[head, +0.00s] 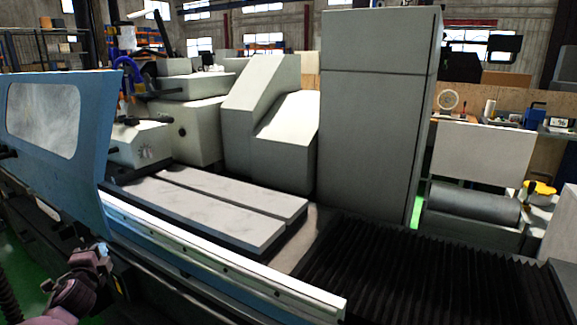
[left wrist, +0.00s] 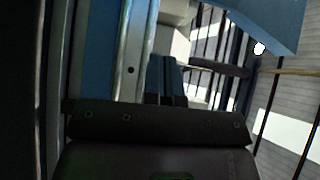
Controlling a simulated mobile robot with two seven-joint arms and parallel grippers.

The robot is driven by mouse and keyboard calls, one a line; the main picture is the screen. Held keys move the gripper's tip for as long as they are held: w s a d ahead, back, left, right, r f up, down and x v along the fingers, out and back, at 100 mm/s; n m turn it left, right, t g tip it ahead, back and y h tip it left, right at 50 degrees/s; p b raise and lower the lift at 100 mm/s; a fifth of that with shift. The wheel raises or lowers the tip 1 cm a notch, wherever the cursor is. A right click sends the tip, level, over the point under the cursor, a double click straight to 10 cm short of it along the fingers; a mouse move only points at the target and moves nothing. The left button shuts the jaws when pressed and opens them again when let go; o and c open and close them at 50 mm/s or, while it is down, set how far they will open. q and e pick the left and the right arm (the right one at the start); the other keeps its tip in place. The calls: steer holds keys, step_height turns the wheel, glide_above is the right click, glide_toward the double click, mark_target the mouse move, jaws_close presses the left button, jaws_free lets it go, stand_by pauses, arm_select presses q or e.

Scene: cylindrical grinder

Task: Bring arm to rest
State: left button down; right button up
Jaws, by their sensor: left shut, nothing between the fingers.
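My left arm (head: 82,282) enters at the lower left of the head view, in front of the blue front of the grinder. My left gripper shows in the left wrist view (left wrist: 166,82), with its two fingers close together, shut and empty. In the head view its fingertips are hard to make out against the dark machine front. The grinder's flat grey table (head: 205,208) lies beyond the arm, apart from it. My right gripper is in neither view.
A blue guard with a window (head: 42,120) stands at the left. A light rail (head: 225,268) runs along the machine's front edge. Black bellows (head: 420,275) lie at the right, below a tall grey cabinet (head: 375,120). Green floor shows at the lower left.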

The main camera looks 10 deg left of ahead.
arm_select(q)
steer(key=s+d+f+n+g+h, duration=0.1)
steer(key=s+d+f+n+h, duration=0.3)
steer(key=d, duration=0.5)
steer(key=s+d+f+n+h, duration=0.1)
steer(key=s+d+f+n, duration=0.2)
steer(key=d+f, duration=0.45)
steer(key=s+d+f+n+g, duration=0.1)
steer(key=s+d+f, duration=0.2)
steer(key=s+d, duration=0.2)
steer(key=s+d+f+n+g+h, duration=0.1)
steer(key=s+d+f, duration=0.3)
steer(key=s, duration=0.5)
steer(key=s+d+f+n+g+h, duration=0.1)
steer(key=s+d+f+n+g, duration=0.1)
steer(key=s+d, duration=0.4)
steer(key=shift+s+f, duration=0.65)
steer(key=shift+s, duration=0.05)
